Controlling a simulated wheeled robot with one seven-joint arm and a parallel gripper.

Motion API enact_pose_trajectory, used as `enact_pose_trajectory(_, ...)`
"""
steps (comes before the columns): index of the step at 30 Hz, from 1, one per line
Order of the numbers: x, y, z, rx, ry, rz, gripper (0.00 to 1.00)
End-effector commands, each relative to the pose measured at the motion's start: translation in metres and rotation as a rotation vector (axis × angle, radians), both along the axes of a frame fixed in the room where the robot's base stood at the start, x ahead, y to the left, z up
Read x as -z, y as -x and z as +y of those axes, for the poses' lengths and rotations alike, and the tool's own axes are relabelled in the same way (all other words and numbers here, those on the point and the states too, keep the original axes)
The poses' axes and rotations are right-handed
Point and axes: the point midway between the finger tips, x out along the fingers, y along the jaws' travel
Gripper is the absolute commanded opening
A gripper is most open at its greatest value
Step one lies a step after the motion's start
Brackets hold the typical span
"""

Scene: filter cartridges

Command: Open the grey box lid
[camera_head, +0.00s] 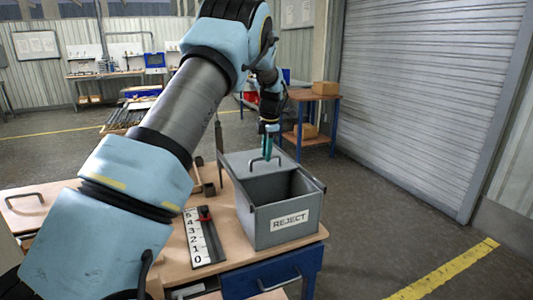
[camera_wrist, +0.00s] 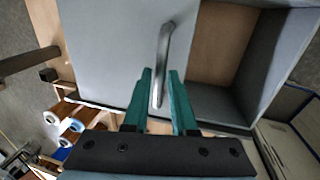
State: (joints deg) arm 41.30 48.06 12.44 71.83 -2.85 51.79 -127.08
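The grey box (camera_head: 263,225) with a REJECT label (camera_head: 290,221) stands on the wooden workbench. Its flat grey lid (camera_head: 240,160) covers the back part of the opening, and the front part is uncovered. In the wrist view the lid (camera_wrist: 100,50) fills the left, with the open inside of the box (camera_wrist: 218,50) to its right. A bar handle (camera_wrist: 164,55) stands on the lid. My gripper (camera_wrist: 161,75) has its teal fingers apart, one on each side of the handle's near end. A narrow gap seems to show at the right finger. The gripper (camera_head: 268,155) is over the lid in the head view.
A numbered board (camera_head: 200,238) with a red slider lies left of the box. A dark-headed tool (camera_head: 205,188) lies behind it. A blue drawer (camera_head: 272,278) is under the bench top. A shelf table with cardboard boxes (camera_head: 325,88) stands behind, and open floor lies to the right.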

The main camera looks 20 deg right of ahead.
Motion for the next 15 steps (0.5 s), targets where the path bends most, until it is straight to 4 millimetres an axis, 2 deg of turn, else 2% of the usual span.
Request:
enact_pose_trajectory(1, 0.0000, 0.0002, 0.0000, 0.000, 0.000, 0.000, 0.32)
enact_pose_trajectory(5, 0.0005, 0.0004, 0.0002, 0.000, -0.001, 0.001, 0.46)
enact_pose_trajectory(15, -0.0038, 0.0014, -0.0001, 0.000, -0.001, 0.001, 0.47)
